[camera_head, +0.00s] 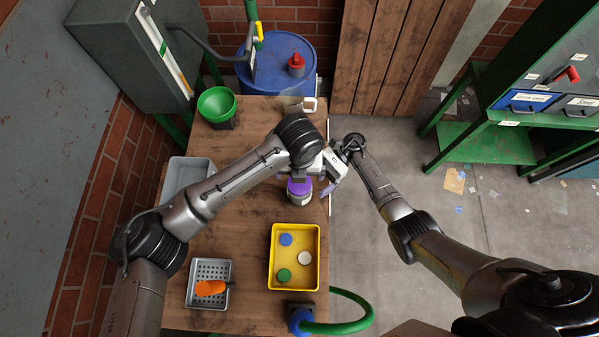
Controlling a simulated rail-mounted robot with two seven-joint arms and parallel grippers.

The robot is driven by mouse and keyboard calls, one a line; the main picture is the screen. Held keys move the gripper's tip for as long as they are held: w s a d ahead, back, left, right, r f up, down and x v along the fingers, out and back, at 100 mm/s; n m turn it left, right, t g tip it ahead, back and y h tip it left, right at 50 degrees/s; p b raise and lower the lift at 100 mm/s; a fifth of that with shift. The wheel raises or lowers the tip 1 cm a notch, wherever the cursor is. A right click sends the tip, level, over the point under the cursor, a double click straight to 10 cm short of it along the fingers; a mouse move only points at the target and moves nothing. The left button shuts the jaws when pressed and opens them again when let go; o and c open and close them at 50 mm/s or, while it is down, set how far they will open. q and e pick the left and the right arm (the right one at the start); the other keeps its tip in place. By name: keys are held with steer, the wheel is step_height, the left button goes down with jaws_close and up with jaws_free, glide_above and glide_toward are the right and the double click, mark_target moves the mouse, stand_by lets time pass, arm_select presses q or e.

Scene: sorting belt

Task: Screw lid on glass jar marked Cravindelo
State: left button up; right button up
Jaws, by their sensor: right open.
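A jar with a purple top and a pale label (299,198) stands on the wooden table (255,200), below the two wrists. The label is too small to read. My right gripper (321,178) is open, close to the right of the jar's top; whether it touches is unclear. My left arm's wrist is over the table just above the jar in the picture. Its fingers are largely hidden, so its jaw state is unclear. A yellow tray (273,284) holds a blue disc (286,240), a green disc (284,275) and a whitish disc (304,258), which look like lids.
A perforated metal tray (222,298) with an orange object (210,288) lies at front left. A grey bin (178,172) and a green bowl (217,104) are farther back. A blue drum (278,70) stands behind the table. A green hose (350,325) is at the front edge.

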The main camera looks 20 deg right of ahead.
mark_target(300, 188)
steer(key=shift+x, duration=2.5)
steer(key=shift+c, duration=0.4)
